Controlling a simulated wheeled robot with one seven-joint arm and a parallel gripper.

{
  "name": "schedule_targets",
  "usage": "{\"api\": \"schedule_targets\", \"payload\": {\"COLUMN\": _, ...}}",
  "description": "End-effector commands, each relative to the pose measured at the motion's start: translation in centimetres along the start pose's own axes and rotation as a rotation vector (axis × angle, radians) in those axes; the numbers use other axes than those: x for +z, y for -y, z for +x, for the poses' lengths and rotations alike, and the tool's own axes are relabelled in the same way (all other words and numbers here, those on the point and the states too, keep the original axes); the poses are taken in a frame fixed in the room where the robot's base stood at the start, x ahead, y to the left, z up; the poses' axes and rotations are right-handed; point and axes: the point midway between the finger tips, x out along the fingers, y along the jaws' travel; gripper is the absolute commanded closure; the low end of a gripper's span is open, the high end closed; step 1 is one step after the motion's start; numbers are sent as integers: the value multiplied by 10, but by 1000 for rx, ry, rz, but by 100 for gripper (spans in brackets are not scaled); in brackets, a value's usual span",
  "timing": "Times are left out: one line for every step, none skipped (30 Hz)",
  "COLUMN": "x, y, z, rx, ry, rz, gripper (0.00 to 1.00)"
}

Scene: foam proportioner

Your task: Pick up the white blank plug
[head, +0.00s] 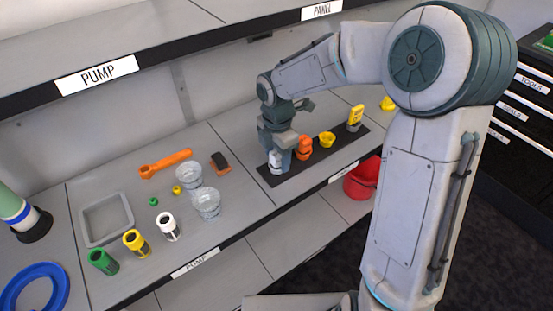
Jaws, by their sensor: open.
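A small white piece, which looks like the white blank plug (275,168), stands near the left end of a black mat (310,162) on the shelf. My gripper (277,155) points down right over it. Its fingers are at the white piece and hide its upper part. The jaws are open; I cannot tell whether the fingers touch the piece.
On the mat, an orange piece (304,148) stands just right of my gripper, then a yellow cup-shaped piece (327,139) and a yellow-topped item (355,118). An upper shelf (160,55) overhangs behind.

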Motion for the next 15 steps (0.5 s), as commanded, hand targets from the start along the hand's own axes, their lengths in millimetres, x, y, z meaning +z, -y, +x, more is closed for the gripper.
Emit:
{"api": "schedule_targets", "payload": {"x": 0, "y": 0, "z": 1, "rx": 0, "ry": 0, "rz": 0, "gripper": 45}}
{"api": "schedule_targets", "payload": {"x": 0, "y": 0, "z": 2, "rx": 1, "ry": 1, "rz": 0, "gripper": 45}}
{"api": "schedule_targets", "payload": {"x": 0, "y": 0, "z": 1, "rx": 1, "ry": 1, "rz": 0, "gripper": 45}}
{"api": "schedule_targets", "payload": {"x": 0, "y": 0, "z": 1, "rx": 1, "ry": 1, "rz": 0, "gripper": 45}}
{"api": "schedule_targets", "payload": {"x": 0, "y": 0, "z": 1, "rx": 1, "ry": 1, "rz": 0, "gripper": 45}}
{"api": "schedule_targets", "payload": {"x": 0, "y": 0, "z": 1, "rx": 1, "ry": 1, "rz": 0, "gripper": 45}}
{"api": "schedule_targets", "payload": {"x": 0, "y": 0, "z": 1, "rx": 1, "ry": 1, "rz": 0, "gripper": 48}}
{"api": "schedule_targets", "payload": {"x": 0, "y": 0, "z": 1, "rx": 1, "ry": 1, "rz": 0, "gripper": 57}}
{"api": "schedule_targets", "payload": {"x": 0, "y": 0, "z": 1, "rx": 1, "ry": 1, "rz": 0, "gripper": 68}}
{"api": "schedule_targets", "payload": {"x": 0, "y": 0, "z": 1, "rx": 1, "ry": 1, "rz": 0, "gripper": 76}}
{"api": "schedule_targets", "payload": {"x": 0, "y": 0, "z": 1, "rx": 1, "ry": 1, "rz": 1, "gripper": 84}}
{"api": "schedule_targets", "payload": {"x": 0, "y": 0, "z": 1, "rx": 1, "ry": 1, "rz": 1, "gripper": 94}}
{"api": "schedule_targets", "payload": {"x": 0, "y": 0, "z": 1, "rx": 1, "ry": 1, "rz": 1, "gripper": 94}}
{"api": "schedule_targets", "payload": {"x": 0, "y": 0, "z": 1, "rx": 1, "ry": 1, "rz": 1, "gripper": 94}}
{"api": "schedule_targets", "payload": {"x": 0, "y": 0, "z": 1, "rx": 1, "ry": 1, "rz": 1, "gripper": 94}}
